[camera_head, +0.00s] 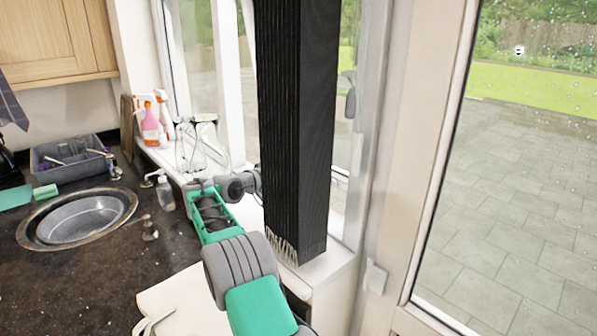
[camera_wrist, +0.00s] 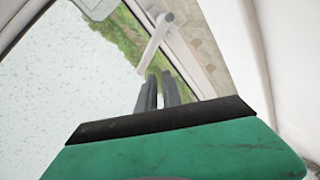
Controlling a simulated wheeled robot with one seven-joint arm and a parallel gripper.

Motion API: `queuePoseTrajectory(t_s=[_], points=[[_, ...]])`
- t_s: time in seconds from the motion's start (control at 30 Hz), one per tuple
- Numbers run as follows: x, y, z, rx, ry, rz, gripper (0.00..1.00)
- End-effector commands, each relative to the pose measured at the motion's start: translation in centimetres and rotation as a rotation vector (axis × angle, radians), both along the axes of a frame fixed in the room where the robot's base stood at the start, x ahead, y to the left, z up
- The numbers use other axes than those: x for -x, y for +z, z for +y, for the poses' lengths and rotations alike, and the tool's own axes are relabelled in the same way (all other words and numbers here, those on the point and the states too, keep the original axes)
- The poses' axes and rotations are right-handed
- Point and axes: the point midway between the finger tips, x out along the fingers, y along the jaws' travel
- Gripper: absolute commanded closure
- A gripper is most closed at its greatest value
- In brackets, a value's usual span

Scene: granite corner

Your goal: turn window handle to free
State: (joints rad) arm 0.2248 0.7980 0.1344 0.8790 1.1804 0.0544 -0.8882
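A pale window handle (camera_wrist: 157,35) shows in the wrist view, slanting down from its mount on the window frame. My gripper (camera_wrist: 158,76) points toward it, with its two dark fingers a small gap apart and nothing seen between them. The handle's lower end is close to the fingertips; I cannot tell whether they touch. In the head view my arm reaches behind a tall black pleated column, which hides my gripper. A grey handle-like piece (camera_head: 350,96) shows on the window right of that column; I cannot tell if it is the same handle.
Glass bottles (camera_head: 198,148) and spray bottles (camera_head: 152,125) stand left on the sill. A round sink (camera_head: 78,218) and grey dish rack (camera_head: 72,160) are on the dark counter.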

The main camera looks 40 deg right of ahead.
Motion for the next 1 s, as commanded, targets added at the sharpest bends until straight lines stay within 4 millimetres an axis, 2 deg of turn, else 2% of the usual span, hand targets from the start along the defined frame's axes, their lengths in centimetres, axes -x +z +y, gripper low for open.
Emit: queuePoseTrajectory(t_s=[0.03,0.1,0.2,0.33,0.47,0.57,0.83,1.0], points=[[-0.6,-1.4,0.5,0.067,0.033,0.152,0.96],[-1.2,-1.7,1.2,0.159,0.067,0.36,1.0],[-1.9,-2.1,1.9,0.27,0.087,0.605,1.0],[-2.4,-2.1,2.5,0.352,0.093,0.79,1.0],[-2.6,-1.8,2.0,0.367,0.091,0.831,1.0],[-2.9,-1.5,0.6,0.366,0.09,0.829,1.0],[-4.3,-1.0,-4.7,0.366,0.09,0.826,1.0],[-5.0,-0.8,-6.2,0.365,0.092,0.828,1.0]])
